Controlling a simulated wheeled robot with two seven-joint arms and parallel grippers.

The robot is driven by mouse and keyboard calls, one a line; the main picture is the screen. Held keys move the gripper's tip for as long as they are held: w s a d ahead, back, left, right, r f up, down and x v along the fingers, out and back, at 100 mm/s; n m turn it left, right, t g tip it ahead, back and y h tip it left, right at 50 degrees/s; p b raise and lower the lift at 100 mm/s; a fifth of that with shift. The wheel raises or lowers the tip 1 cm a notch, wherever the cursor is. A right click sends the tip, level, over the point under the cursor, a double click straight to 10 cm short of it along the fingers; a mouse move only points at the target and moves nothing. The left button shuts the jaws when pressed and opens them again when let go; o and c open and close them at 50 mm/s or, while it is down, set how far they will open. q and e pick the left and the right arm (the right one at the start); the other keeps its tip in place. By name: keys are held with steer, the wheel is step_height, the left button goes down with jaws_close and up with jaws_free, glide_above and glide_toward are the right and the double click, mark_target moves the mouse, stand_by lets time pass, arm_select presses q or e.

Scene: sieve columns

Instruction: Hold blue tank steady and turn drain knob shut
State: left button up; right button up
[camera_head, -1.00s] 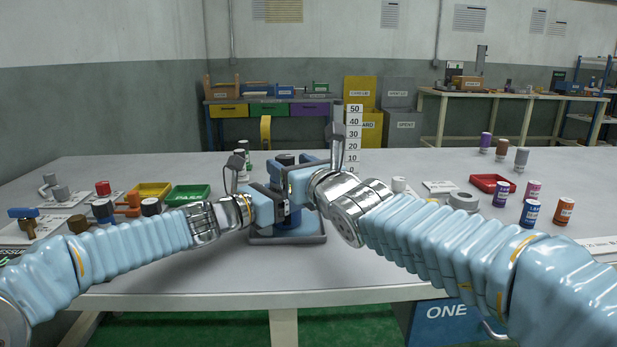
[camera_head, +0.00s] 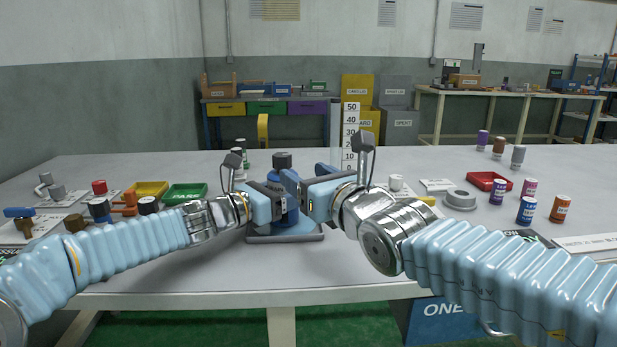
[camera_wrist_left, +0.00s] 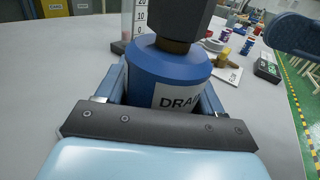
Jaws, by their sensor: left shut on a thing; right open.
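The blue tank (camera_head: 290,217) stands upright on a grey tray (camera_head: 262,240) near the table's front. In the left wrist view the tank (camera_wrist_left: 165,72) shows part of a white label reading "DRA". A dark knob (camera_head: 282,160) tops it, also large in the left wrist view (camera_wrist_left: 178,18). My left gripper (camera_head: 277,203) is shut on the tank's body, one finger on each side. My right gripper (camera_head: 303,183) is open and empty just right of the tank, apart from the knob. A blue finger of it appears at the upper right of the left wrist view.
Yellow (camera_head: 150,189) and green (camera_head: 186,194) bins, with several caps and fittings, lie at the left. A grey ring (camera_head: 460,199), a red tray (camera_head: 487,181) and several small bottles stand at the right. A ruler post (camera_head: 350,135) rises behind.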

stand_by(0.3)
arm_select(q)
steer(key=o, duration=1.5)
steer(key=shift+c, duration=0.2)
